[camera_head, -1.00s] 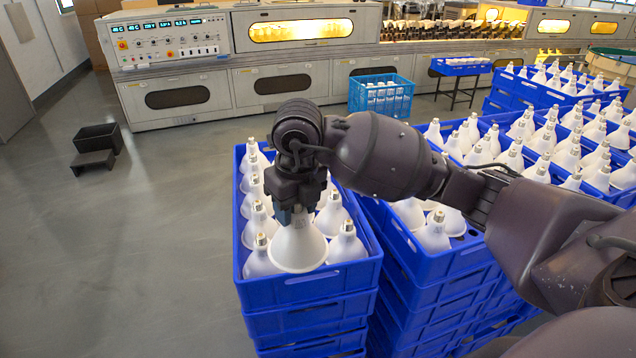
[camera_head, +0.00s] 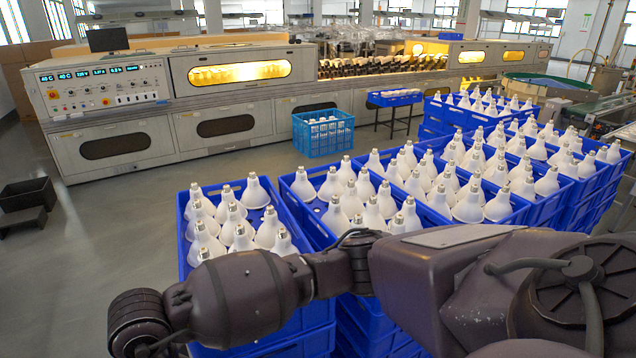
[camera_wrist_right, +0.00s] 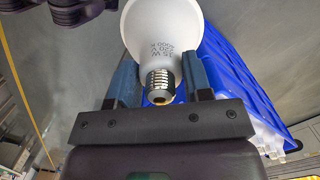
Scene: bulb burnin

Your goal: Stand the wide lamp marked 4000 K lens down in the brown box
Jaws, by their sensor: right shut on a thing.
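A wide white lamp (camera_wrist_right: 165,30) with a metal screw cap is in the right wrist view. Its printing appears to read 35 W and 4000 K. My right gripper (camera_wrist_right: 160,78) is shut on it near the cap, with a blue finger on each side; the lens is out of the frame. In the head view my right arm crosses the lower part, and its gripper and the lamp are hidden below the edge. My left gripper is not in view. Brown cardboard (camera_head: 18,85) stands at the far left back; I cannot tell whether it is the brown box.
Blue crates (camera_head: 188,258) of white lamps stand in stacks across the middle and right. A dark bin (camera_head: 28,195) sits on the floor at the left. A long oven machine (camera_head: 230,140) lines the back. Grey floor (camera_head: 110,210) is clear between them.

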